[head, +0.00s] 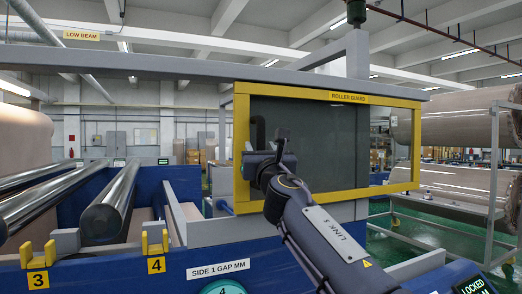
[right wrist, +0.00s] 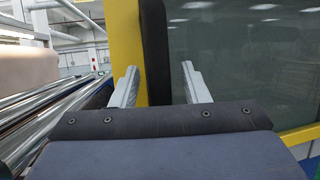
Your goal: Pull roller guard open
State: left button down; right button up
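The roller guard (head: 331,97) is a yellow frame around a dark see-through panel, standing right of the rollers in the head view. A black upright handle (head: 257,128) is on its left side. My right gripper (head: 258,156) is at this handle, and my arm hides part of the panel. In the right wrist view, the handle (right wrist: 156,45) stands between the two spread grey fingers of my right gripper (right wrist: 160,70), with a gap visible on each side. The yellow frame (right wrist: 127,35) is just left of it. My left gripper is not in view.
Shiny metal rollers (head: 109,203) lie to the left, with yellow brackets (head: 155,243) at their near ends. A grey beam (head: 150,64) runs above, marked by a LOW BEAM sign (head: 81,35). Wrapped rolls (head: 458,121) rest on a rack at the right.

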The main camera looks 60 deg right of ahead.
jog(key=shift+a, duration=0.1)
jog(key=b+v, duration=0.2)
jog(key=v, duration=0.6)
dwell(0.5)
jog(key=w+a+f+m+g+y, duration=0.1)
jog(key=a+f+m+g+y, duration=0.2)
jog(key=f+m, duration=0.5)
jog(key=a+f+m+y, duration=0.3)
jog(key=a+f, duration=0.1)
jog(key=f, duration=0.7)
jog(key=w+a+f+m+g+y, duration=0.1)
jog(key=a+f+m+g+y, duration=0.2)
jog(key=f+m, duration=0.5)
jog(key=s+a+f+m+g+y, duration=0.2)
jog(key=s+a+f+m+y, duration=0.3)
jog(key=a+f, duration=0.6)
jog(key=s+a+f+m+g+y, duration=0.2)
jog(key=s+a+f+m+y, duration=0.3)
jog(key=a+f, duration=0.5)
jog(key=shift+a+f+g, duration=0.4)
jog(key=shift+a, duration=0.1)
